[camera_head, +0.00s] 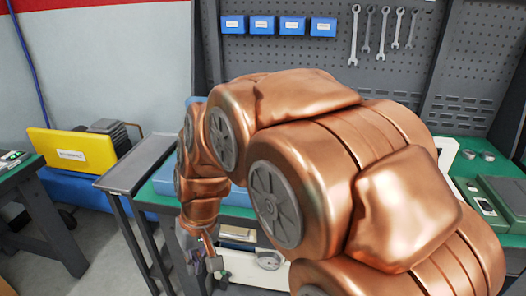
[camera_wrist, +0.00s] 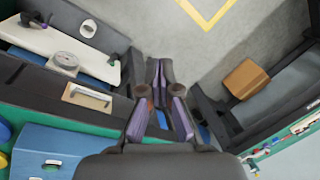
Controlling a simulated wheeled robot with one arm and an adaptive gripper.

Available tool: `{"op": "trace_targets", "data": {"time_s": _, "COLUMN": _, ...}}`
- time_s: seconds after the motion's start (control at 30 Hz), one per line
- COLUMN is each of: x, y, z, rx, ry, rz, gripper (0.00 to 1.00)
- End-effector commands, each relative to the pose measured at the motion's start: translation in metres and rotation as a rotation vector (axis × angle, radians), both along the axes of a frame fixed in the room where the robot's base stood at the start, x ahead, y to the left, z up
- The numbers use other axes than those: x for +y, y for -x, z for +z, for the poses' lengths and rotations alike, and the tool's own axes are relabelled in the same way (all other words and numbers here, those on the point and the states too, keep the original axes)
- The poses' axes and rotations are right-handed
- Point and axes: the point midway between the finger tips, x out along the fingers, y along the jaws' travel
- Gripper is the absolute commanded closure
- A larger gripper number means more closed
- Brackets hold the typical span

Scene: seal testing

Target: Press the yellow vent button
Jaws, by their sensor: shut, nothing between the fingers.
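I cannot make out the yellow vent button for certain in either view. A small rounded yellow piece (camera_wrist: 4,160) is cut off by the left edge of the wrist view, and I cannot tell what it is. A white panel (camera_head: 240,262) with a round gauge (camera_head: 268,260) sits low at the bench front, beside my gripper (camera_head: 207,258). In the wrist view the panel (camera_wrist: 32,36) and gauge (camera_wrist: 65,62) lie left of my gripper (camera_wrist: 160,68). My gripper is shut and empty, apart from the panel. My copper arm hides much of the bench.
A blue case (camera_wrist: 45,150) lies on the green bench top. A yellow box (camera_head: 70,152) stands left, past a grey shelf (camera_head: 140,165). A brown box (camera_wrist: 245,79) is on the floor. Blue bins (camera_head: 292,24) and wrenches (camera_head: 355,35) hang behind. Open floor (camera_wrist: 190,50) lies beyond my fingertips.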

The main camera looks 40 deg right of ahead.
Motion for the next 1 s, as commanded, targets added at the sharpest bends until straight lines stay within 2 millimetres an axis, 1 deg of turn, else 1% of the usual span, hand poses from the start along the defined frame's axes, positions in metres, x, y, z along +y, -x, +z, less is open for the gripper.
{"op": "trace_targets", "data": {"time_s": 0.03, "x": -0.011, "y": -0.024, "z": 0.01, "rx": -0.031, "ry": -0.019, "rz": -0.051, "gripper": 1.0}}
{"op": "trace_targets", "data": {"time_s": 0.07, "x": -0.018, "y": -0.039, "z": 0.015, "rx": -0.059, "ry": -0.029, "rz": -0.078, "gripper": 1.0}}
{"op": "trace_targets", "data": {"time_s": 0.1, "x": -0.029, "y": -0.059, "z": 0.02, "rx": -0.095, "ry": -0.04, "rz": -0.117, "gripper": 1.0}}
{"op": "trace_targets", "data": {"time_s": 0.17, "x": -0.047, "y": -0.087, "z": 0.028, "rx": -0.144, "ry": -0.054, "rz": -0.173, "gripper": 1.0}}
{"op": "trace_targets", "data": {"time_s": 0.2, "x": -0.061, "y": -0.104, "z": 0.033, "rx": -0.179, "ry": -0.06, "rz": -0.212, "gripper": 1.0}}
{"op": "trace_targets", "data": {"time_s": 0.27, "x": -0.083, "y": -0.128, "z": 0.039, "rx": -0.225, "ry": -0.069, "rz": -0.269, "gripper": 1.0}}
{"op": "trace_targets", "data": {"time_s": 0.3, "x": -0.1, "y": -0.143, "z": 0.045, "rx": -0.26, "ry": -0.07, "rz": -0.306, "gripper": 1.0}}
{"op": "trace_targets", "data": {"time_s": 0.37, "x": -0.126, "y": -0.164, "z": 0.051, "rx": -0.307, "ry": -0.071, "rz": -0.366, "gripper": 1.0}}
{"op": "trace_targets", "data": {"time_s": 0.4, "x": -0.144, "y": -0.176, "z": 0.054, "rx": -0.334, "ry": -0.07, "rz": -0.404, "gripper": 1.0}}
{"op": "trace_targets", "data": {"time_s": 0.47, "x": -0.174, "y": -0.193, "z": 0.061, "rx": -0.38, "ry": -0.064, "rz": -0.461, "gripper": 1.0}}
{"op": "trace_targets", "data": {"time_s": 0.5, "x": -0.194, "y": -0.203, "z": 0.065, "rx": -0.41, "ry": -0.058, "rz": -0.5, "gripper": 1.0}}
{"op": "trace_targets", "data": {"time_s": 0.57, "x": -0.225, "y": -0.214, "z": 0.069, "rx": -0.448, "ry": -0.051, "rz": -0.557, "gripper": 1.0}}
{"op": "trace_targets", "data": {"time_s": 0.6, "x": -0.246, "y": -0.22, "z": 0.072, "rx": -0.475, "ry": -0.042, "rz": -0.595, "gripper": 1.0}}
{"op": "trace_targets", "data": {"time_s": 0.67, "x": -0.28, "y": -0.229, "z": 0.076, "rx": -0.513, "ry": -0.027, "rz": -0.654, "gripper": 1.0}}
{"op": "trace_targets", "data": {"time_s": 0.7, "x": -0.301, "y": -0.232, "z": 0.079, "rx": -0.538, "ry": -0.017, "rz": -0.688, "gripper": 1.0}}
{"op": "trace_targets", "data": {"time_s": 0.77, "x": -0.33, "y": -0.235, "z": 0.081, "rx": -0.567, "ry": -0.003, "rz": -0.741, "gripper": 1.0}}
{"op": "trace_targets", "data": {"time_s": 0.8, "x": -0.349, "y": -0.236, "z": 0.082, "rx": -0.585, "ry": 0.008, "rz": -0.774, "gripper": 1.0}}
{"op": "trace_targets", "data": {"time_s": 0.9, "x": -0.388, "y": -0.236, "z": 0.086, "rx": -0.625, "ry": 0.032, "rz": -0.839, "gripper": 1.0}}
{"op": "trace_targets", "data": {"time_s": 1.0, "x": -0.415, "y": -0.234, "z": 0.086, "rx": -0.649, "ry": 0.05, "rz": -0.884, "gripper": 1.0}}
